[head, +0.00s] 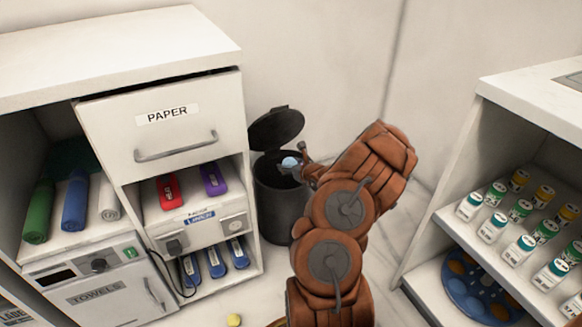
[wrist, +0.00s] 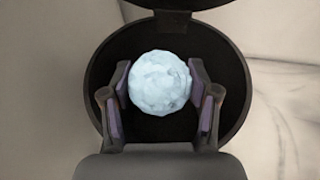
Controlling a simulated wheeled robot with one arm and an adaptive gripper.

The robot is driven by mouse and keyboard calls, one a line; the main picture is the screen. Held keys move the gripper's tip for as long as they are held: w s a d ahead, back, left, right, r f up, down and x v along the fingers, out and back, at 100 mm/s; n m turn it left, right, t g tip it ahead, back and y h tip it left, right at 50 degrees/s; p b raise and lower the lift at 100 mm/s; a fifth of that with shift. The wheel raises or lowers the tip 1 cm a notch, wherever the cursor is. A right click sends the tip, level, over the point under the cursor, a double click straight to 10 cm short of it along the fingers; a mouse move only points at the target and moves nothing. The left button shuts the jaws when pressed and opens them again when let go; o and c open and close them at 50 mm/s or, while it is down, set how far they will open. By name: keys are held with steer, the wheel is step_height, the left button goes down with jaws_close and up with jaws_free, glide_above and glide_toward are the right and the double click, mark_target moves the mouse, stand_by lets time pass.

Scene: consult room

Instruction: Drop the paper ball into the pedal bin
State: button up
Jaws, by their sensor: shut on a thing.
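The paper ball (wrist: 160,83) is pale blue-white and crumpled. My gripper (wrist: 160,90) is shut on it, one finger on each side. In the head view the ball (head: 290,162) shows small at the tip of my gripper (head: 296,165), over the mouth of the pedal bin. The dark pedal bin (head: 272,200) stands on the floor in the corner with its lid (head: 276,128) raised. In the wrist view the bin's round dark opening (wrist: 104,62) lies behind the ball. How high the ball is above the rim is hard to tell.
A white cabinet with a PAPER drawer (head: 165,125) stands close at the bin's left. A white shelf unit (head: 435,225) with several vials is at the right. The wall is behind the bin. A small yellow thing (head: 234,320) lies on the floor in front.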

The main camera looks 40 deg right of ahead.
steer(key=o, duration=0.8)
steer(key=v, duration=1.2)
steer(key=shift+r, duration=0.1)
stand_by(0.6)
